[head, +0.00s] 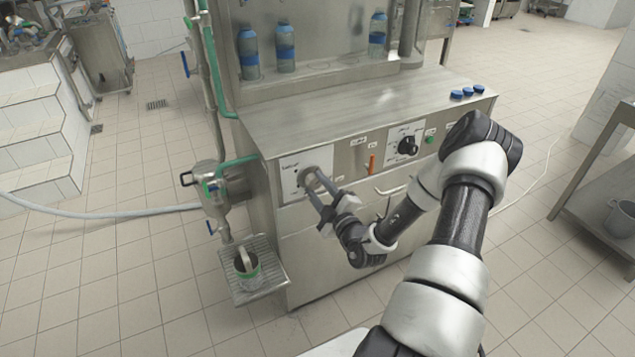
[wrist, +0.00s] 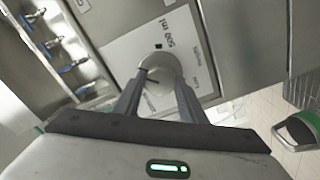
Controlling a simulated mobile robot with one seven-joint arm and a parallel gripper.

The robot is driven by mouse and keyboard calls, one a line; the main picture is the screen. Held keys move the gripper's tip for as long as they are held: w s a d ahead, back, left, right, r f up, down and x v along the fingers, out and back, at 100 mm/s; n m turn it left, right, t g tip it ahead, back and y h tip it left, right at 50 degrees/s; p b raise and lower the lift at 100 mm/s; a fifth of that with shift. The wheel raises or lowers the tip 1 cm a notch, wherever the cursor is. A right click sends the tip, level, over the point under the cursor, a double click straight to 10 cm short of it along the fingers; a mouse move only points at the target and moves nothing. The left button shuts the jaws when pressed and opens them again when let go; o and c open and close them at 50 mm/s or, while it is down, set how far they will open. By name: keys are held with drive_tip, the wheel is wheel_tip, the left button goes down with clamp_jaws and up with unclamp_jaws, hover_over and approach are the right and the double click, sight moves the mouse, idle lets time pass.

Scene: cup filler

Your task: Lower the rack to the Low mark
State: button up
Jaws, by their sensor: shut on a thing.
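The machine front has a white panel at its left (head: 290,190) with a round grey knob (head: 306,176). My gripper (head: 316,190) is shut on this knob. The wrist view shows the knob (wrist: 159,70) between my two fingers (wrist: 158,95), on a white plate with text including "500 ml". The slatted rack (head: 270,279) juts out low at the machine's left side, with a grey and green cup (head: 247,263) standing on it. The cup also shows in the wrist view (wrist: 298,132). I cannot make out a Low mark.
To the right on the front are an orange lever (head: 372,163), a black dial (head: 408,146) and a green button (head: 429,138). A hose (head: 110,211) crosses the tiled floor.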

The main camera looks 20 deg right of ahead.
drive_tip(key=n+p, duration=0.2)
drive_tip(key=n, duration=0.2)
drive_tip(key=shift+n, duration=0.3)
drive_tip(key=n+p, duration=0.1)
drive_tip(key=n, duration=0.4)
drive_tip(key=n+p, duration=0.1)
drive_tip(key=n, duration=0.4)
drive_tip(key=n+p, duration=0.1)
drive_tip(key=n, duration=0.3)
drive_tip(key=shift+n, duration=0.3)
drive_tip(key=n, duration=0.9)
drive_tip(key=n+b, duration=0.1)
drive_tip(key=n, duration=0.4)
drive_tip(key=shift+f+b, duration=0.1)
drive_tip(key=shift+b, duration=0.3)
drive_tip(key=shift+n+b, duration=0.65)
drive_tip(key=shift+n, duration=1.35)
